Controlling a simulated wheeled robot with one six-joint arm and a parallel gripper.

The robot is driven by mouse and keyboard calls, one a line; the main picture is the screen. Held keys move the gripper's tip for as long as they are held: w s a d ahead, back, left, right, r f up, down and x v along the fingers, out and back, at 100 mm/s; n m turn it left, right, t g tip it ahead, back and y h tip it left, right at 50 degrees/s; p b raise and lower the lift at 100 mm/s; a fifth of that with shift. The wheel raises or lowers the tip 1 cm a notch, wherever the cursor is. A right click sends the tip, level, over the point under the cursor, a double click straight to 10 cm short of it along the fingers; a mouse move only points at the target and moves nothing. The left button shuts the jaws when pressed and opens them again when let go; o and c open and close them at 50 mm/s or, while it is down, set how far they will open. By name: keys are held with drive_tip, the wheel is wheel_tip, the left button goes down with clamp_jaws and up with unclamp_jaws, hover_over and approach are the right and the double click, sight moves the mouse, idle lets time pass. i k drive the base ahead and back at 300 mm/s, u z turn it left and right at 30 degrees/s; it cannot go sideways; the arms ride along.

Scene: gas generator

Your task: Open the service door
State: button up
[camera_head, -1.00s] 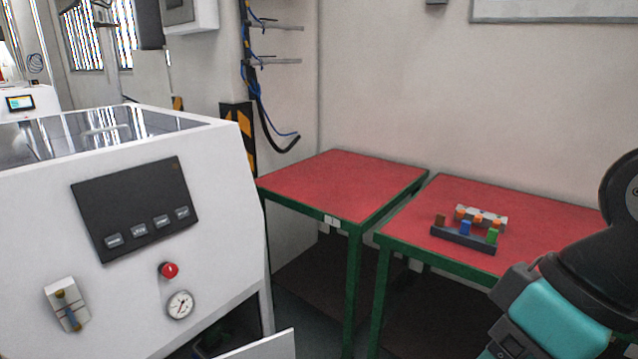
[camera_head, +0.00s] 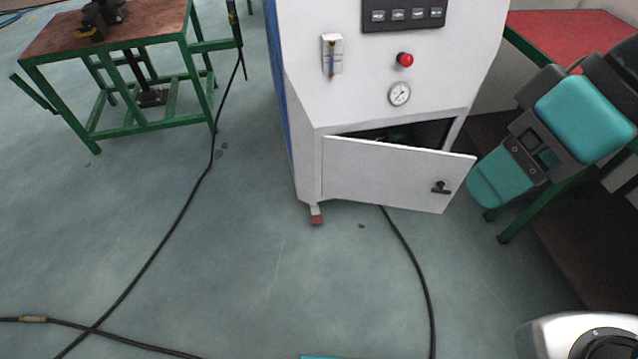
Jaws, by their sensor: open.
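The service door (camera_head: 390,172) is a white panel low on the front of the white generator cabinet (camera_head: 400,90). My gripper (camera_head: 490,185), teal and dark grey, is at the right of the handle and appears apart from the door. Its jaws are open and hold nothing visible; the fingertips are hard to make out.
A red table (camera_head: 590,35) with green legs stands at the right, behind my arm. A green-framed workbench (camera_head: 110,35) stands at the upper left. Black cables (camera_head: 425,290) cross the floor, one running out under the door. The floor left of the cabinet is mostly clear.

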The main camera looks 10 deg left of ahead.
sight(377, 173)
drive_tip(key=u, duration=0.15)
drive_tip(key=k, duration=0.55)
drive_tip(key=z, duration=0.65)
drive_tip(key=i, duration=0.4)
drive_tip(key=z, duration=0.75)
drive_tip(key=i, duration=1.5)
drive_tip(key=u, duration=0.85)
drive_tip(key=i, duration=0.6)
drive_tip(key=u, duration=0.5)
